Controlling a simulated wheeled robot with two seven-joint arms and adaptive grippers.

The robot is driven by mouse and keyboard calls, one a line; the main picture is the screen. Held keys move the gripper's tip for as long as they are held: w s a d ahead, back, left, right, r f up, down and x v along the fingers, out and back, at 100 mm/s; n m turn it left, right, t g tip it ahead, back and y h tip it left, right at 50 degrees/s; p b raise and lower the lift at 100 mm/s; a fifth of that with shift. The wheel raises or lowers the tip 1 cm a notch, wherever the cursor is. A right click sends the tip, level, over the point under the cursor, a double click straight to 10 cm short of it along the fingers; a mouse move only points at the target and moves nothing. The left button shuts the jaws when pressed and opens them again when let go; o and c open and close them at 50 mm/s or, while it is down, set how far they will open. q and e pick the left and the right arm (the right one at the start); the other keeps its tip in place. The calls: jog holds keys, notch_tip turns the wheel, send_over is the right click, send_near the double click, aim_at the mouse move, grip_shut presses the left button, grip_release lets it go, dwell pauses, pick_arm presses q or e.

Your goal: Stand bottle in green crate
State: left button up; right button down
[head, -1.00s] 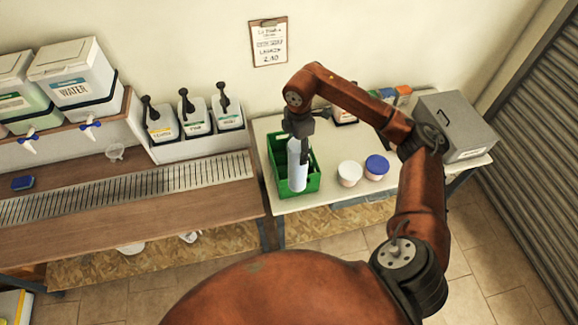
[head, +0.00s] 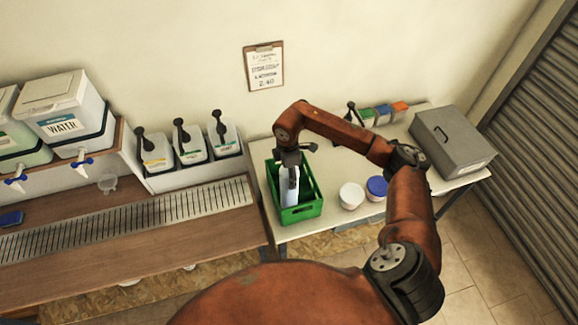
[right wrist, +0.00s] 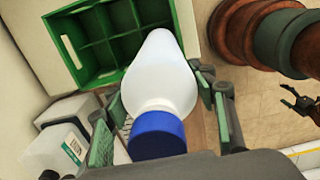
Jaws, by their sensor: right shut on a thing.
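My right gripper (head: 288,158) is shut on a pale bottle (head: 289,186) and holds it at the green crate (head: 302,214). In the right wrist view the bottle (right wrist: 162,70) has its blue cap (right wrist: 157,136) nearest the camera, between the fingers, and its body points toward the crate (right wrist: 58,48). The crate has several compartments, and those in sight look empty. I cannot tell how deep the bottle is or which compartment it is over. A small dark claw shape at the wrist view's right edge may be my left gripper (right wrist: 288,101); its state is unclear.
White tubs, one blue-lidded (head: 377,187) and one white-lidded (head: 351,195), stand right of the crate. A grey metal box (head: 450,146) is farther right. Pump bottles (head: 190,140) stand left on a shelf beside a drain grate (head: 130,217). Some table top between tubs and box is clear.

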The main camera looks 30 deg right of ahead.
pick_arm(q)
jog(key=shift+w+r+p, duration=0.35)
jog(key=shift+r+p, duration=0.1)
jog(key=shift+r, duration=0.15)
jog(key=shift+w+r+p, duration=0.3)
jog(key=shift+r+p, duration=0.15)
jog(key=shift+r, duration=0.1)
pick_arm(e)
notch_tip(320, 180, down, 9)
jog(key=shift+f, duration=0.2)
pick_arm(q)
jog(key=shift+f, duration=0.1)
pick_arm(e)
jog(key=shift+f, duration=0.1)
jog(key=c, duration=0.8)
grip_release()
jog(key=shift+f, duration=0.1)
pick_arm(q)
notch_tip(320, 180, down, 3)
jog(key=b, duration=0.3)
pick_arm(e)
notch_tip(320, 180, up, 12)
jog(key=shift+s+a+r, duration=0.1)
jog(key=shift+r, duration=0.05)
